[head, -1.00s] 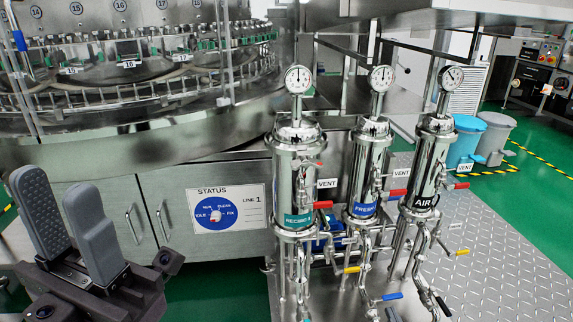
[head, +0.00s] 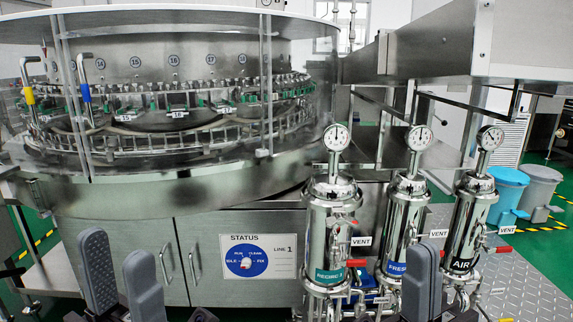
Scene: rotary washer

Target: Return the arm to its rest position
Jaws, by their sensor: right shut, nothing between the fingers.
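My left gripper (head: 119,248) is at the bottom left of the head view, its two grey fingers pointing up with a gap between them. It is open and empty, in front of the washer's cabinet doors. My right gripper (head: 422,252) shows at the bottom right of centre, in front of the filter housings. Its fingers are shut with nothing between them. Most of both arms is below the picture.
The round washer (head: 180,195) with its guard fills the left and middle. The status panel (head: 258,262) is on the cabinet. Three steel filter housings (head: 332,215) with gauges stand at right. Blue and grey bins (head: 508,190) stand behind on the green floor.

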